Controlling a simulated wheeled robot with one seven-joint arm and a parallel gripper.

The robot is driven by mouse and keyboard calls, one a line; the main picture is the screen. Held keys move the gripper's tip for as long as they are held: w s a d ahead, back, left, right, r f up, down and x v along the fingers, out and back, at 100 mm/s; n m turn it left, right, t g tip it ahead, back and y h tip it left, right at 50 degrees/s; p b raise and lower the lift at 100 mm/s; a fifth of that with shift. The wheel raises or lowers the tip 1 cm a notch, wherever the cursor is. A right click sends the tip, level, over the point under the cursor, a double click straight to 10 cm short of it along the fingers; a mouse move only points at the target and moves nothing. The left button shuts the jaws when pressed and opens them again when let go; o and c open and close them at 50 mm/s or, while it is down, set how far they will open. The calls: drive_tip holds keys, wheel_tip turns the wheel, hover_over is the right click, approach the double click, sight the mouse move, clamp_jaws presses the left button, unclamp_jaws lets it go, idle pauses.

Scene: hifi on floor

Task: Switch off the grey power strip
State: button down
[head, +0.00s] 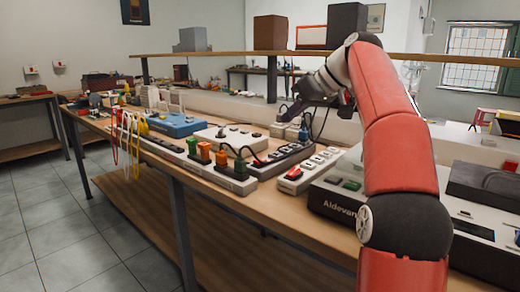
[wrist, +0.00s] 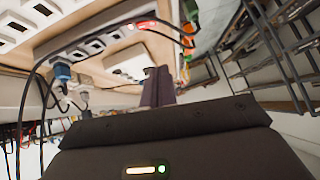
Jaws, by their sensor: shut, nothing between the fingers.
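Several power strips lie side by side on the workbench in the head view. One is dark-topped with a red switch at its near end (head: 280,155). To its right is a pale grey strip (head: 316,164) with a red switch (head: 294,174) at its near end. I cannot tell for sure which is the grey one, nor how its switch is set. My gripper (head: 284,115) is above and behind the strips, shut and empty, apart from them. In the wrist view its fingers (wrist: 158,86) are together, and a strip with a red switch (wrist: 146,24) shows above them.
A long strip with orange and green plugs (head: 195,158) lies left, with black cables looping nearby. A blue box (head: 176,124) stands behind it. A large labelled device (head: 335,196) is at the right, near my arm. A raised shelf (head: 225,54) runs behind the bench.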

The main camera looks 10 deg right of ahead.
drive_tip(key=b, duration=0.2)
hover_over(256, 161)
drive_tip(key=s+d, duration=0.1)
drive_tip(key=d, duration=0.1)
wheel_tip(256, 161, down, 7)
drive_tip(key=shift+f, duration=0.15)
drive_tip(key=shift+s+a+f+b, duration=0.15)
drive_tip(key=shift+f+b, duration=0.25)
drive_tip(key=shift+f, duration=0.25)
drive_tip(key=shift+s+d+f+b, duration=0.1)
drive_tip(key=shift+f+b, duration=0.3)
drive_tip(key=shift+f, duration=0.2)
drive_tip(key=shift+a+f, duration=0.15)
drive_tip(key=shift+f, duration=0.45)
drive_tip(key=b, duration=0.1)
drive_tip(key=f+b, duration=0.1)
drive_tip(key=b, duration=0.1)
drive_tip(key=shift+s+a+f+h, duration=0.2)
drive_tip(key=shift+h, duration=0.2)
drive_tip(key=shift+r+p, duration=0.35)
drive_tip(key=shift+p, duration=0.1)
drive_tip(key=shift+d, duration=0.1)
drive_tip(key=shift+w, duration=0.1)
